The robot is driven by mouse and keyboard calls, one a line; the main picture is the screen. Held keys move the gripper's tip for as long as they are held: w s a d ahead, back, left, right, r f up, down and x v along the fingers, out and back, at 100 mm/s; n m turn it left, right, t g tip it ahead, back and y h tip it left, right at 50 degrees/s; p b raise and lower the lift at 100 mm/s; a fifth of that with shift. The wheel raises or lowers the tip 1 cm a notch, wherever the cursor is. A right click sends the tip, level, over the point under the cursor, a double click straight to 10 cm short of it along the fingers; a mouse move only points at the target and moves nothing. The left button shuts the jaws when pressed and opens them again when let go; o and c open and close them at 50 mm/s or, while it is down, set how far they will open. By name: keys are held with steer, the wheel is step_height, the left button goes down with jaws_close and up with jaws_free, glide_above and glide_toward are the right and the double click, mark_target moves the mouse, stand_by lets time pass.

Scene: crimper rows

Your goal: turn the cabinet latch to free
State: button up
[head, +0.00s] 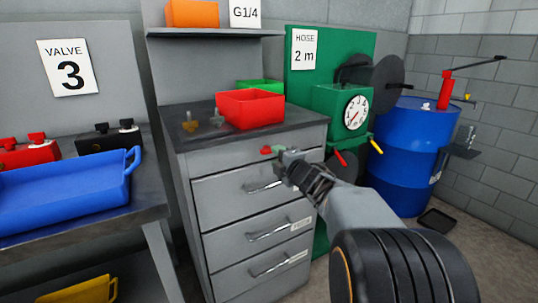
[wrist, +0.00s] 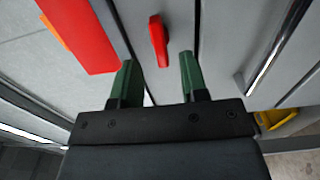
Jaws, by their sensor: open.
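The red cabinet latch (head: 266,150) is on the upper front of the grey cabinet (head: 228,190), just above the top drawer's handle. In the wrist view the latch (wrist: 157,40) is a short red bar, slightly tilted, with its near end in line with the gap between my fingertips. My gripper (head: 281,154) is in front of the cabinet, just right of the latch. Its green fingers are open in the wrist view (wrist: 157,62), one on each side of the latch's near end. I see no contact. The latch's pivot is not clear.
A red bin (head: 250,108) and small brass parts (head: 191,122) stand on the cabinet top. Drawer handles (head: 268,186) stick out below the latch. A blue tray (head: 62,192) is on the left bench.

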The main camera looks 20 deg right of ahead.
steer(key=shift+w+a, duration=0.2)
steer(key=shift+w, duration=1.15)
steer(key=shift+w+a, duration=0.15)
steer(key=shift+w, duration=1.2)
jaws_close()
